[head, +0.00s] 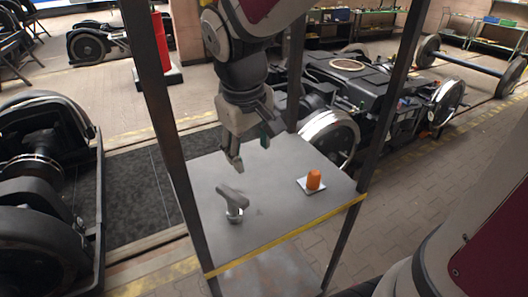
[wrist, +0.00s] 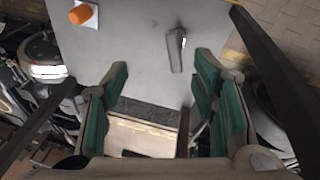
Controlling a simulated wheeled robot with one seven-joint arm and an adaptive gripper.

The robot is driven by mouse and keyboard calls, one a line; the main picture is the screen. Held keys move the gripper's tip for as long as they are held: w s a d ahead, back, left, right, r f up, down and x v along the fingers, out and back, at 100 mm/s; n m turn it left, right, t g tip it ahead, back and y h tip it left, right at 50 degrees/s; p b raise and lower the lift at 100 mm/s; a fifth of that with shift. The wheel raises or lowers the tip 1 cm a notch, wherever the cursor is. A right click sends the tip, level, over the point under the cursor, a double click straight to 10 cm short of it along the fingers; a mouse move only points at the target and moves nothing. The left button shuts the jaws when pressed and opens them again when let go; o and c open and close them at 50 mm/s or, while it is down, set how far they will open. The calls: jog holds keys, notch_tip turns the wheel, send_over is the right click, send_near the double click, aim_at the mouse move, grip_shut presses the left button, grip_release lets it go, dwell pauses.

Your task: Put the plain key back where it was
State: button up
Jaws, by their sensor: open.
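A plain grey T-handled key (head: 233,204) stands on the grey table top (head: 265,222), near its front left. Its crossbar is on top, and its foot sits on or in a small round pale base; I cannot tell which. The key also shows in the wrist view (wrist: 176,48), near the top and right of centre. My gripper (head: 250,153) hangs above the table, behind and a little right of the key, apart from it. In the wrist view its green-padded fingers (wrist: 163,72) are wide apart with nothing between them.
An orange cylinder (head: 314,180) stands on a white square plate (head: 304,187) at the table's right. Dark upright posts (head: 172,130) frame the table, and a yellow strip (head: 290,235) marks its front edge. A bogie (head: 350,85) stands behind. The table's middle is clear.

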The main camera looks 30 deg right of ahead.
jog(key=s+r+m+t, duration=0.1)
jog(key=s+r, duration=0.2)
jog(key=s, duration=0.3)
jog(key=s+a+r+m+t+y, duration=0.1)
jog(key=s+r+t, duration=0.1)
jog(key=s, duration=0.5)
jog(key=shift+r+y, duration=0.3)
jog(key=shift+r, duration=0.2)
